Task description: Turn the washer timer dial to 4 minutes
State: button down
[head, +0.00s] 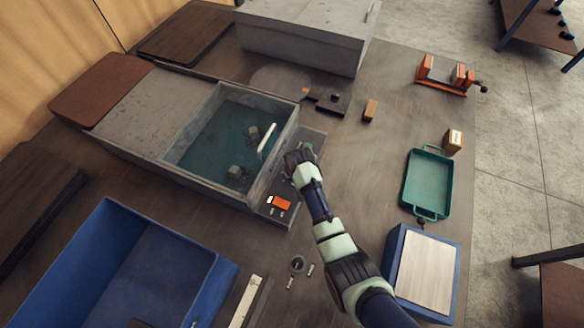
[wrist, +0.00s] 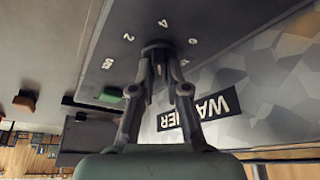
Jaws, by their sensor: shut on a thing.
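The washer (head: 178,174) is a grey open-topped tank with blue-green liquid, left of centre in the head view. Its dark round timer dial (wrist: 157,45) shows in the wrist view on the grey front panel (wrist: 225,30), with white marks OFF, 2, 4, 6 and another around it. My gripper (wrist: 160,62) is shut on the dial, a finger on each side. In the head view my gripper (head: 298,160) is at the washer's right side and hides the dial. The dial's pointer cannot be made out clearly. A WASHER label (wrist: 208,107) appears upside down.
A green button (wrist: 111,94) sits left of the fingers in the wrist view. An orange switch (head: 279,202) is on the panel near my arm. A blue bin (head: 150,245), a green tray (head: 428,183) and a blue box with a pale top (head: 425,268) stand around the bench.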

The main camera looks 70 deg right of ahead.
jog(key=shift+m, duration=0.6)
jog(key=shift+g, duration=0.3)
jog(key=c, duration=1.2)
grip_release()
jog(key=shift+o, duration=0.2)
jog(key=v, duration=1.2)
jog(key=shift+a, duration=0.15)
